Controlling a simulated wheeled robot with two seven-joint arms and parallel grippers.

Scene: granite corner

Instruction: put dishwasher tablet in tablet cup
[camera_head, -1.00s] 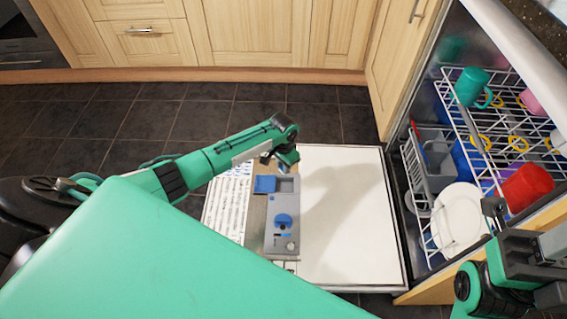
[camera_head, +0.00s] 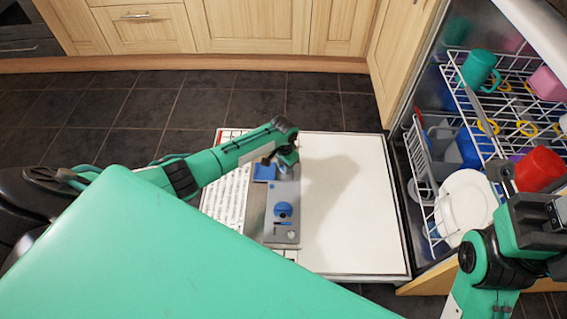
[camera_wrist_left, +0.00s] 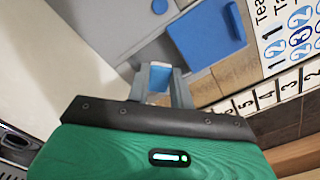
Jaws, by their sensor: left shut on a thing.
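My left gripper (camera_wrist_left: 161,84) is shut on a small blue-and-white dishwasher tablet (camera_wrist_left: 159,77), clear between its fingers in the left wrist view. In the head view the left gripper (camera_head: 273,163) is over the far end of the grey dispenser (camera_head: 283,224) in the open dishwasher door. The dispenser's blue lid (camera_head: 264,172) stands open beside the gripper; the lid (camera_wrist_left: 208,42) also shows just beyond the tablet in the wrist view. The tablet cup is mostly hidden by the gripper; I cannot tell whether the tablet touches it. My right gripper (camera_head: 506,182) is at the right edge, its jaws unclear.
The open white door (camera_head: 352,220) lies flat, with a printed strip (camera_head: 230,195) along its left side. Bare floor lies beyond the door.

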